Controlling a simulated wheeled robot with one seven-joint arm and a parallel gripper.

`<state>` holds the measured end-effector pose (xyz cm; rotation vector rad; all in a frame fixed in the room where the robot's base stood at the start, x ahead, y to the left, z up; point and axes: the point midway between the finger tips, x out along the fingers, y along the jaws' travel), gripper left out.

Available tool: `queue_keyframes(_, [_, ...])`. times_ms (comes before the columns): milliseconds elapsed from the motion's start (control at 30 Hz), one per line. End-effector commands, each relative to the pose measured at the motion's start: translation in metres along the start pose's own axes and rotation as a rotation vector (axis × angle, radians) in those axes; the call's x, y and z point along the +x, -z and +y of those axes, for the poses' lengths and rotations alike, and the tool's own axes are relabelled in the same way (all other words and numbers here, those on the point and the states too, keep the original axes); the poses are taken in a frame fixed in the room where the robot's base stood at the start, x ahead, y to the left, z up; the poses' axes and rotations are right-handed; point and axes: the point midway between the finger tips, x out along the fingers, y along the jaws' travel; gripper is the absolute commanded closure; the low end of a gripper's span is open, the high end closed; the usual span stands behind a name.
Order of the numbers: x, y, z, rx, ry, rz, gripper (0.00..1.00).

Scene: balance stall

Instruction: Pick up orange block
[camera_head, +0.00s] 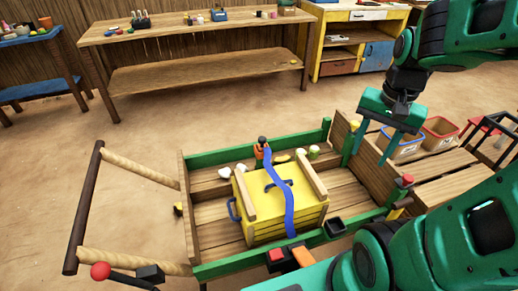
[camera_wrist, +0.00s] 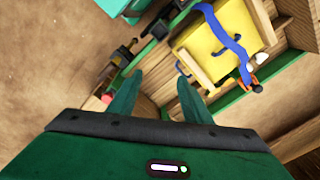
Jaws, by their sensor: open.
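An orange block-like piece (camera_head: 303,256) shows at the near edge of the wooden cart, right of a small red piece (camera_head: 277,254). My arm partly covers this area, and what the orange piece rests on is unclear. My gripper (camera_head: 368,158) is open and empty above the cart's right end, up and to the right of the orange piece and well apart from it. In the wrist view my two green fingers (camera_wrist: 160,78) are spread with nothing between them. I cannot make out the orange piece clearly there.
A yellow crate (camera_head: 285,208) with a blue strap (camera_head: 280,190) sits in the cart. A small orange-and-black fitting (camera_head: 262,152) is at the strap's far end. Bins (camera_head: 440,132) stand at right. A workbench (camera_head: 200,75) stands behind open floor.

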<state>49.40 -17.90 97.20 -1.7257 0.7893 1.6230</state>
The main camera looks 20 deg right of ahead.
Motion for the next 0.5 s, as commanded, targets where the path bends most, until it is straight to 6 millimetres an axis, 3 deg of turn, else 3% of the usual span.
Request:
queue_keyframes(200, [0.014, 0.032, -0.061, 0.289, 0.057, 0.010, 0.55])
queue_keyframes(500, [0.042, 0.058, -0.152, 0.703, 0.157, -0.045, 0.55])
